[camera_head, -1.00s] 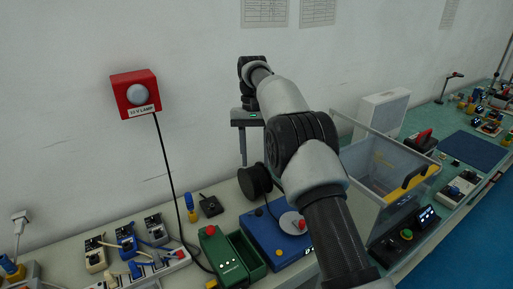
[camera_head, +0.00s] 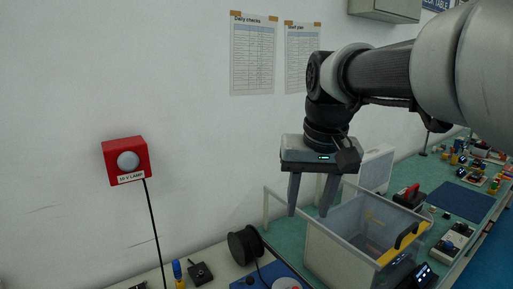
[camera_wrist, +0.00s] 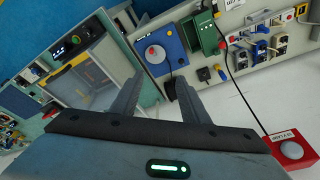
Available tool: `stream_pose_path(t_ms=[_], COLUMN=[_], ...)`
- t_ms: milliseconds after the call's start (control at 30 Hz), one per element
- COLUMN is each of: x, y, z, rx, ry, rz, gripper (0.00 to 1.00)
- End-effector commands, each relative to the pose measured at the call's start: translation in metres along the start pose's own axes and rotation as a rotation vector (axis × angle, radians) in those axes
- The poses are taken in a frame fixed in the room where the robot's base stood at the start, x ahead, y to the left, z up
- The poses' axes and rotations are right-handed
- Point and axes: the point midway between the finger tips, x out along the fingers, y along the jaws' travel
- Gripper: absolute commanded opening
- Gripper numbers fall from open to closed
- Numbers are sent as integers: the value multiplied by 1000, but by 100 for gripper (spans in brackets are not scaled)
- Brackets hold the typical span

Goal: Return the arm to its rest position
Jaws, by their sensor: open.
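My gripper (camera_head: 308,208) hangs at the end of my arm in the head view, fingers pointing down, in front of the white wall. Its two fingers are apart with nothing between them. In the wrist view my gripper (camera_wrist: 152,92) also shows open and empty. The blue box with a round dial (camera_wrist: 158,54) lies beyond the fingertips there.
A red lamp box (camera_head: 125,162) is on the wall at left, its black cord hanging down. A black spool (camera_head: 245,245) stands left of the bin. A red-handled item (camera_head: 409,196) and a dark blue mat (camera_head: 459,201) lie farther right. The wall space between lamp and gripper is clear.

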Motion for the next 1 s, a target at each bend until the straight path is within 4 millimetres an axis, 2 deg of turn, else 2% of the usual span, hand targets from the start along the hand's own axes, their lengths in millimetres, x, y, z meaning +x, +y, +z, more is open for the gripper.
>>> stream_pose_path(t_ms=[33,200,300,433,633,1000], x=[-6,-7,-1,10,21,22], y=[7,24,32,39,43,43], z=[20,77,108,138,158,160], rx=[1,-8,-13,-20,-24,-25], ry=[29,120,167,214,246,246], rz=[1,10,17,26,34,34], gripper=[41,41,41,41,41,41])
